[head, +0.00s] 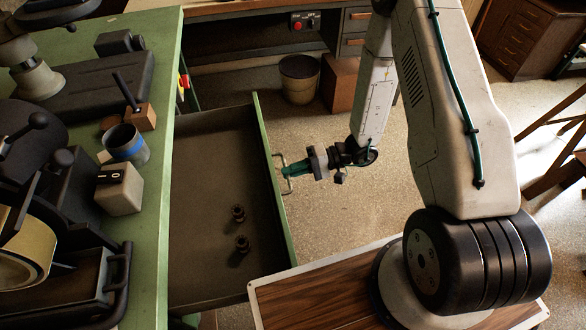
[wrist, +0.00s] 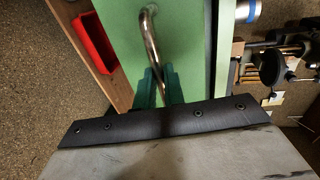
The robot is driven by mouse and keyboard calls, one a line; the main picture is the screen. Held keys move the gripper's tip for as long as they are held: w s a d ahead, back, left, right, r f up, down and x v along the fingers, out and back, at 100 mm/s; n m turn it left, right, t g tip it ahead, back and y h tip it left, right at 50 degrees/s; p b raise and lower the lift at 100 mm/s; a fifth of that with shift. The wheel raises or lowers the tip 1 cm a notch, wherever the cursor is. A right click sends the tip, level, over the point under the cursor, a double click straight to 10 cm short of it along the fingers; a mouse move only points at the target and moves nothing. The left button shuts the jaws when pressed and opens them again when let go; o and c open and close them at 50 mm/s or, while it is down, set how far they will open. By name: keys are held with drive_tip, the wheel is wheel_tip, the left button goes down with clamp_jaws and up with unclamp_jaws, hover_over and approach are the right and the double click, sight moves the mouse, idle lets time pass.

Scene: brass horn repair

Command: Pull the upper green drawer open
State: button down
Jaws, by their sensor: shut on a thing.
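The upper green drawer (head: 264,150) is pulled far out from under the green workbench, to the right in the head view. Its dark inside shows, with two small dark round parts (head: 239,213) lying on its floor. A metal bar handle (head: 281,172) is on the outer face of the drawer front. In the wrist view the handle (wrist: 150,40) runs down between the green fingers. My gripper (head: 288,171) is shut on the handle, and it also shows in the wrist view (wrist: 158,88). The exact finger contact is partly hidden.
The green bench top (head: 153,190) carries a mug with a blue band (head: 127,146), a switch box (head: 120,190) and dark machinery. A bin (head: 299,80) stands on the floor beyond. Open floor lies right of the drawer. A red tray (wrist: 92,42) shows in the wrist view.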

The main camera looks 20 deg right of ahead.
drive_tip(key=c, duration=1.5)
unclamp_jaws()
drive_tip(key=v, duration=0.8)
